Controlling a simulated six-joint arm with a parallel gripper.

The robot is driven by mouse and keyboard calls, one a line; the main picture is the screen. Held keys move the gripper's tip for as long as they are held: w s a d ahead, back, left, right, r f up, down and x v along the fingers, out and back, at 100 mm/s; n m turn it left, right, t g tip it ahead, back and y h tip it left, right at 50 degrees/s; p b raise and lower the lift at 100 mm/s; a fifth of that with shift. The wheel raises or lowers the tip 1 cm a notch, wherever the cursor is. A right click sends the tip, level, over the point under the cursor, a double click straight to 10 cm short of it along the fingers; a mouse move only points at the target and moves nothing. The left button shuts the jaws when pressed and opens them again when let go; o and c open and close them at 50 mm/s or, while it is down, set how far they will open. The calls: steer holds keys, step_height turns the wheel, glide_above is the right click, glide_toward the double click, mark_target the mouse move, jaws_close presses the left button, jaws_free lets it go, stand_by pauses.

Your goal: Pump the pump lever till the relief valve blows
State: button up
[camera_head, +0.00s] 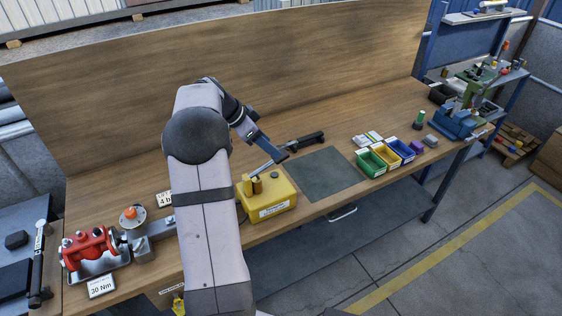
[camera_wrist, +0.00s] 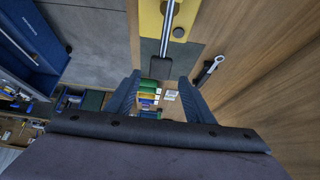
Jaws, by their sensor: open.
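The yellow pump box (camera_head: 268,203) sits near the bench's front edge, partly behind my arm; its edge shows at the top of the wrist view (camera_wrist: 151,18). The pump lever is a bright metal rod (camera_wrist: 168,25) with a black grip (camera_wrist: 161,66). In the head view the rod (camera_head: 263,167) slants up right from the box. My gripper (camera_wrist: 160,82) is open and empty, its blue-grey fingers apart; it also shows in the head view (camera_head: 276,150). The grip appears just beyond the fingertips; contact cannot be told. A brass-coloured cylinder (camera_head: 257,186) stands on the box; whether it is the relief valve is unclear.
A black-handled tool (camera_head: 305,139) lies behind the lever. A dark mat (camera_head: 322,173) lies right of the box, then green, yellow and blue bins (camera_head: 400,150). A red valve (camera_head: 90,248) stands at the left. The wooden back panel rises behind.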

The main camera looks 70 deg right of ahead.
steer(key=x, duration=0.4)
steer(key=shift+s+d+f, duration=0.1)
steer(key=shift+s+f, duration=0.05)
steer(key=shift+f, duration=0.2)
steer(key=shift+d, duration=0.1)
steer(key=shift+f+b, duration=0.1)
steer(key=shift+b, duration=0.5)
steer(key=c, duration=0.8)
steer(key=shift+c, duration=0.2)
